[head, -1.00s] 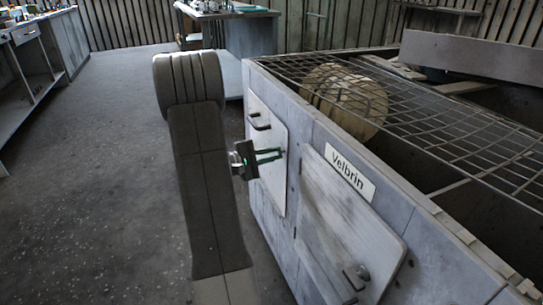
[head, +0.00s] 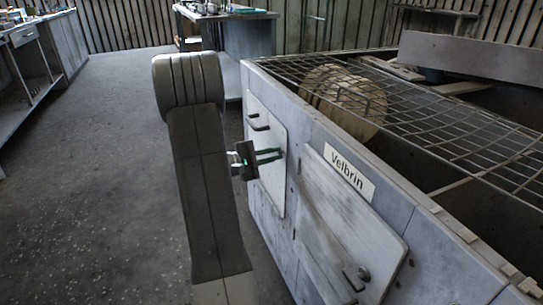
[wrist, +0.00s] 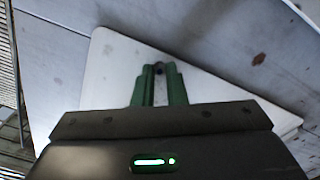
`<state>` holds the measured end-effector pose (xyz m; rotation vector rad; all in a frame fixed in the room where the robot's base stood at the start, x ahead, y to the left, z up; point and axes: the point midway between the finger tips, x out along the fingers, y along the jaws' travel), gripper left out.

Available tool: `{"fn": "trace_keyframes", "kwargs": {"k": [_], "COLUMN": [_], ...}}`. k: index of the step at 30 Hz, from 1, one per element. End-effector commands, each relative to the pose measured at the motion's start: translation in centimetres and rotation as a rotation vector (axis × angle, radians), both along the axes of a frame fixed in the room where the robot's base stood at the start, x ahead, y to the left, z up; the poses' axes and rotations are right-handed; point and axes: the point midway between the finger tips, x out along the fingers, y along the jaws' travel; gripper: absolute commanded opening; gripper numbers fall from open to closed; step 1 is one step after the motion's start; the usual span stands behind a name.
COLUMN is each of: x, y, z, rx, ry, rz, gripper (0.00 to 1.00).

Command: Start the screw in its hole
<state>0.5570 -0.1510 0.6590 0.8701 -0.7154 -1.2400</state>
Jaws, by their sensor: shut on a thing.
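My gripper (head: 281,153) has green fingers that reach to the pale cover plate (head: 266,115) on the near side of the grey housing. In the wrist view, the fingers (wrist: 159,74) are closed around a small dark piece, the screw (wrist: 158,68), at their tips. The tips are at or very close to the plate (wrist: 105,75), near its corner in that view. The screw is mostly hidden between the fingers. I cannot see its hole or tell whether the screw's end is in it.
The housing has a wire mesh top (head: 440,110) over a round, pale wheel (head: 345,98). A second panel (head: 340,225) with a latch (head: 356,277) hangs tilted below the Velbrin label (head: 349,172). The plate has a handle (head: 257,123). The floor (head: 90,190) at left is clear.

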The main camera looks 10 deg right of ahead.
Motion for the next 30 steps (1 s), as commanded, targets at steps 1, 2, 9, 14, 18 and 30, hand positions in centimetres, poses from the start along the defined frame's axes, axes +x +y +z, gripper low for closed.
{"fn": "trace_keyframes", "kwargs": {"k": [1,2,9,14,18,30], "x": [0.03,0.04,0.06,0.05,0.04,0.02], "y": [-0.19,-0.23,-0.23,-0.21,-0.20,0.09], "z": [-0.08,-0.04,0.04,0.02,0.01,-0.02], "rx": [0.000,0.000,0.001,0.000,0.000,0.000], "ry": [-0.002,-0.002,-0.002,-0.001,-0.001,-0.001], "rz": [-0.001,-0.001,-0.001,-0.001,-0.001,0.000], "gripper": [0.00,0.00,0.29,0.37,0.47,0.59]}}
